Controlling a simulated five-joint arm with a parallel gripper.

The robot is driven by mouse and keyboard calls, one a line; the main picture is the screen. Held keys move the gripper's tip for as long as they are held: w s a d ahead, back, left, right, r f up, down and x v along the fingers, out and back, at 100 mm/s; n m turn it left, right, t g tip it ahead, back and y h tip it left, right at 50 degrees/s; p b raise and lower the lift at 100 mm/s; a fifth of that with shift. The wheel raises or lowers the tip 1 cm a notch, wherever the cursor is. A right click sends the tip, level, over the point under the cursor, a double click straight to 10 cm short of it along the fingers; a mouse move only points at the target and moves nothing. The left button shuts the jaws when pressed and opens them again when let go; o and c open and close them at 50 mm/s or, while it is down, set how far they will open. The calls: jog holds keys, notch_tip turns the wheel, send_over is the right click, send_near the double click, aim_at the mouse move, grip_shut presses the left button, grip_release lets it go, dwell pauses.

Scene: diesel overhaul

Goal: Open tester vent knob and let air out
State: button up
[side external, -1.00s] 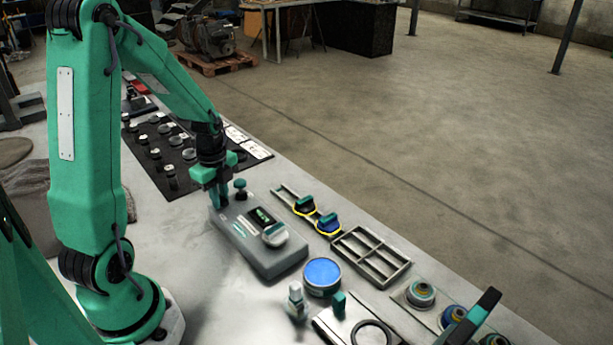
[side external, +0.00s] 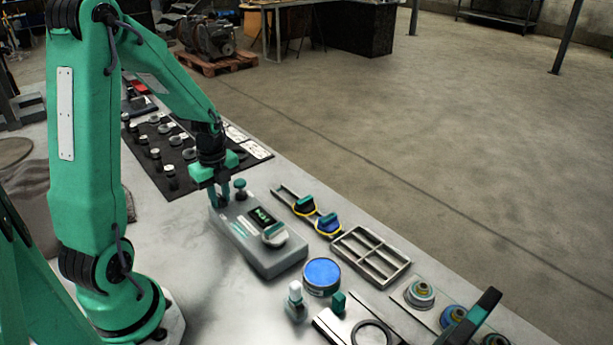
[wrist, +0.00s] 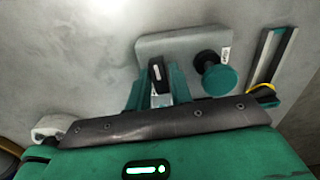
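The tester (side external: 284,262) is a grey box with a lit green display and a pale round knob (side external: 274,235) with a teal bar. At its far end stands a teal-topped black knob (side external: 239,188); the wrist view shows it upright beside a small white label (wrist: 219,76). My gripper (side external: 219,203) points down at the tester's far end, just left of this knob. In the wrist view, my fingers (wrist: 158,90) straddle a small black piece with a silver base (wrist: 157,72). I cannot tell whether they grip it, or which knob is the vent knob.
A slotted rail with connectors (side external: 303,206) and a grey divided rack (side external: 370,256) lie right of the tester. A blue-topped round tin (side external: 322,274) and a white-capped bottle (side external: 295,299) stand nearer. A black mat with several parts (side external: 180,168) lies behind. Bare bench is left.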

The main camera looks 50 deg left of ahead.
jog(key=shift+o, duration=1.3)
jog(key=shift+r, duration=2.7)
jog(key=shift+r, duration=0.1)
notch_tip(320, 180, up, 4)
jog(key=shift+f, duration=0.1)
jog(key=shift+d, duration=0.1)
